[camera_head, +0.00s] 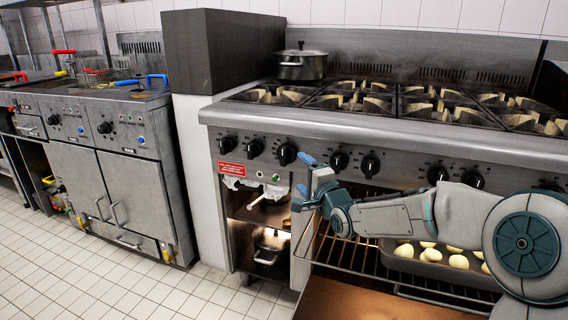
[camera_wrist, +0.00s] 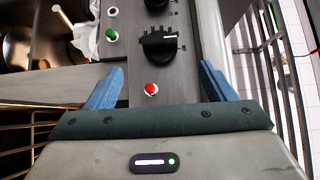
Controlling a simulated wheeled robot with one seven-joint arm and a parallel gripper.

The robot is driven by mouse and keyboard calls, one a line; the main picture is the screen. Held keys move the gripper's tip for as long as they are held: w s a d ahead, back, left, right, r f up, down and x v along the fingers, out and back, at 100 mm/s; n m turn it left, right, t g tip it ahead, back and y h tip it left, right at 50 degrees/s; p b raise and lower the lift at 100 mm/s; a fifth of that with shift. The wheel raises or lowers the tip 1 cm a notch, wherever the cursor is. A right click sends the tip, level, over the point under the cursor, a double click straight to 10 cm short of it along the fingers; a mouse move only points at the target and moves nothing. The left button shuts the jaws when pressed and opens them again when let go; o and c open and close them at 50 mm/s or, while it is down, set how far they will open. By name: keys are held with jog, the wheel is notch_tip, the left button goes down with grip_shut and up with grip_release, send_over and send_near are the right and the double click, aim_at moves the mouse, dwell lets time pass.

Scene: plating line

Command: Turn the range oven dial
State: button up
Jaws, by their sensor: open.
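My gripper (camera_head: 303,176) is at the range's front panel in the head view, with its blue fingers spread and nothing between them. In the wrist view, my gripper (camera_wrist: 162,70) is open below a black dial (camera_wrist: 160,46) with a white mark. This dial looks like the oven dial; it stands just beyond the fingertips, roughly centred between them, and no contact shows. A red light (camera_wrist: 151,89) sits between the fingers on the same grey panel. In the head view I cannot make out this dial; my gripper seems to cover it.
Burner knobs (camera_head: 287,153) line the range's (camera_head: 340,120) front edge above my gripper. The oven is open, with a wire rack (camera_head: 335,250) and a tray (camera_head: 400,262) of pale round items below my arm. A green button (camera_head: 276,178) and white cloth (camera_head: 240,184) are left of my gripper.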

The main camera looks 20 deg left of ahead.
aim_at(286, 158)
jog(key=b+x, duration=0.3)
jog(key=x, duration=1)
jog(key=shift+f, duration=0.15)
jog(key=c, duration=1)
